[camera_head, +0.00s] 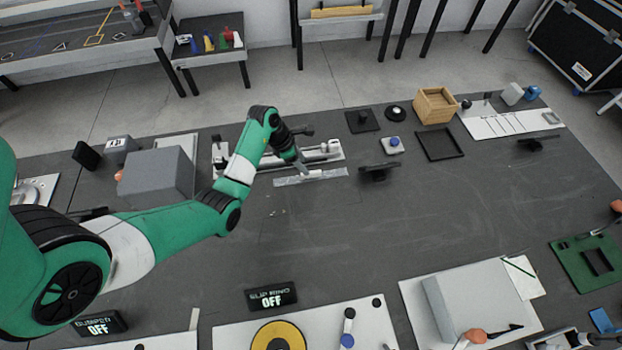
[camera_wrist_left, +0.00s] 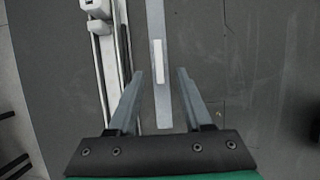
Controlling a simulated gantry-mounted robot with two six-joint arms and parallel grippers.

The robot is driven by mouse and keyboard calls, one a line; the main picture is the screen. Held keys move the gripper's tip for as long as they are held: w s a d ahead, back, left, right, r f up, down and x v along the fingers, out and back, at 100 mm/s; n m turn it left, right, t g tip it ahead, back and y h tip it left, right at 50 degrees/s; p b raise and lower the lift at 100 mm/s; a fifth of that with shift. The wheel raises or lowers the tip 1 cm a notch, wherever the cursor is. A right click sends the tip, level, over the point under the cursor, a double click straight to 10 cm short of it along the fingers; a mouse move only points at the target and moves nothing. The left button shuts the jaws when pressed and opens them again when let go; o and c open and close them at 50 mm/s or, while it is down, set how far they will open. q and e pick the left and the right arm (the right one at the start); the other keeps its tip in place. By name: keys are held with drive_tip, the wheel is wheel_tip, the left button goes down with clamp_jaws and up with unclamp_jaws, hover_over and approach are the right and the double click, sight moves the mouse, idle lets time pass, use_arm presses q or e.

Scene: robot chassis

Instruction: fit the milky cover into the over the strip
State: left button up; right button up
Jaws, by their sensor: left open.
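A flat grey strip (camera_head: 335,174) lies on the dark table in the head view. It also shows in the left wrist view (camera_wrist_left: 164,108), running away from my gripper. A short whitish piece (camera_wrist_left: 158,60), which looks like the milky cover, lies along the middle of the strip. I cannot tell whether it is seated or only resting there. My left gripper (camera_wrist_left: 160,72) is open above the strip, with one finger on each side of it and nothing held. In the head view my left gripper (camera_head: 302,170) hides part of the strip. My right gripper is not in view.
A rail fixture (camera_head: 325,151) on a white plate lies just behind the strip, close to the left finger in the wrist view (camera_wrist_left: 97,8). A black stand (camera_head: 378,172) is to the right. A grey box (camera_head: 157,174) stands left.

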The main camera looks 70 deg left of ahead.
sight(311, 172)
use_arm(q)
drive_tip(key=b+x, duration=0.3)
drive_tip(key=x, duration=0.2)
drive_tip(key=shift+w+f, duration=0.15)
drive_tip(key=shift+f, duration=0.25)
drive_tip(key=shift+r, duration=0.1)
clamp_jaws()
